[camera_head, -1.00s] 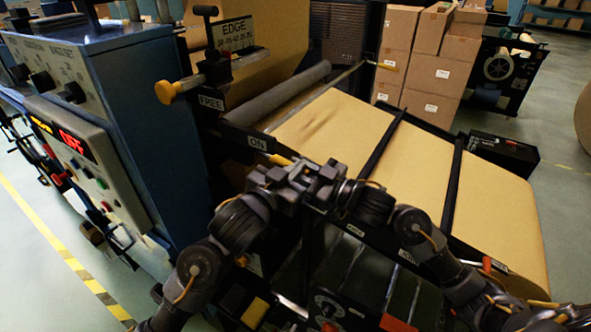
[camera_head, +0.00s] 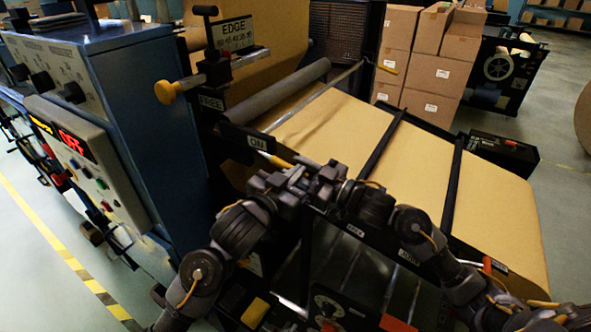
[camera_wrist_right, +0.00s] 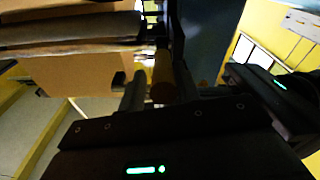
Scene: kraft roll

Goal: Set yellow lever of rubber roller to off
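The dark rubber roller (camera_head: 275,92) lies across the kraft web in the head view. A lever with a yellow handle (camera_head: 281,162) and pale shaft shows just below the ON label (camera_head: 257,143). My left gripper (camera_head: 288,180) and right gripper (camera_head: 312,178) are close together by the handle's end. In the right wrist view, the right gripper's fingers (camera_wrist_right: 158,95) stand apart with a brownish-yellow rounded piece (camera_wrist_right: 161,76), apparently the handle, between or just beyond them. I cannot tell whether they grip it. The left gripper's fingertips are not clear.
A FREE label (camera_head: 212,103) and a yellow knob (camera_head: 165,92) are above left. A blue cabinet with a red-lit panel (camera_head: 75,145) stands at left. The kraft web (camera_head: 420,150) slopes away at right. Boxes (camera_head: 432,75) are stacked behind.

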